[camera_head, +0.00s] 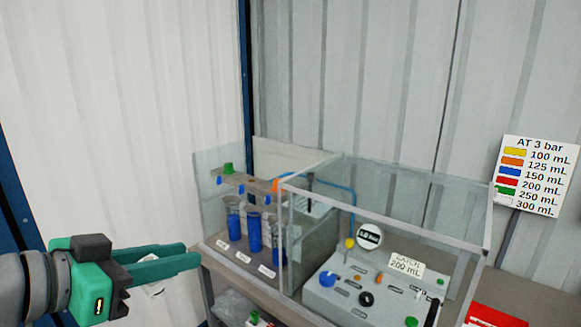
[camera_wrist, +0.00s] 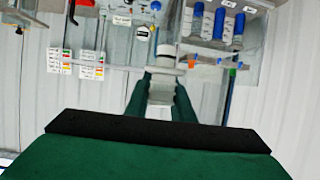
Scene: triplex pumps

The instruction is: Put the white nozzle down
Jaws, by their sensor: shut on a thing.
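My gripper (camera_head: 172,262), with green fingers, is at the lower left of the head view, left of the bench. In the wrist view the white nozzle (camera_wrist: 162,88) sits between the two fingers of my gripper (camera_wrist: 163,80), held clear of any surface. Its far end overlaps the bench items behind it, so its distance to them is hard to tell.
A clear-walled enclosure (camera_head: 405,185) stands on the bench. Its left part has a rail (camera_head: 250,184) with a green nozzle (camera_head: 228,168) above several blue-filled cylinders (camera_head: 254,232). Right are a control panel (camera_head: 345,300), gauge (camera_head: 369,236) and card reading CATCH 200 mL (camera_head: 405,265). A colour chart (camera_head: 535,177) stands right.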

